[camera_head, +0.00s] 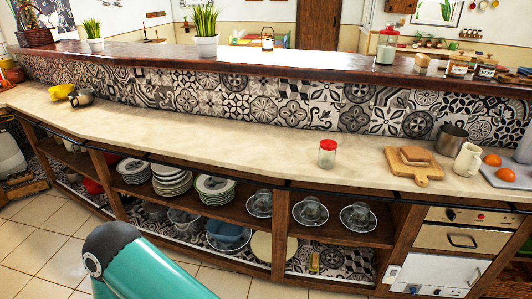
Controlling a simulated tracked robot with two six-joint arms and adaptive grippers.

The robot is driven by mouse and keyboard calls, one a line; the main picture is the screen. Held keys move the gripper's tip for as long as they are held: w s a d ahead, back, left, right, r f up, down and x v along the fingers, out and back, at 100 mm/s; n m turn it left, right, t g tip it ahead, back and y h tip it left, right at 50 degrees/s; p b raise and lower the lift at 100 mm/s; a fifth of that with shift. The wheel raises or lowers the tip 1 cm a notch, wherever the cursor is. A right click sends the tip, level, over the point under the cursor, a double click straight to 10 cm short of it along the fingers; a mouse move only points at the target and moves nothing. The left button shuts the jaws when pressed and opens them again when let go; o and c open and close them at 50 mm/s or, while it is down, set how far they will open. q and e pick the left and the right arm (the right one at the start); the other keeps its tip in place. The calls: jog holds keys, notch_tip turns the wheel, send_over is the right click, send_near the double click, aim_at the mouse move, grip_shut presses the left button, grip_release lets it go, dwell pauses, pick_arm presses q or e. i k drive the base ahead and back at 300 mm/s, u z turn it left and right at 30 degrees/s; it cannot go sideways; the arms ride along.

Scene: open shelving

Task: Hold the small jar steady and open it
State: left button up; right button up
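The small jar (327,154) is clear glass with a red lid. It stands upright on the pale countertop (230,130), near the front edge and right of the picture's middle. The lid sits on the jar. Neither of my grippers shows in the head view, and nothing touches the jar.
Plates and glassware fill the shelves below.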

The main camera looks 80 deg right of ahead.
aim_at(326, 160)
jog(key=u, duration=0.05)
jog(key=i, duration=0.25)
jog(key=z, duration=2.95)
jog(key=k, duration=0.6)
jog(key=z, duration=0.45)
jog(key=i, duration=1.65)
jog(key=u, duration=0.3)
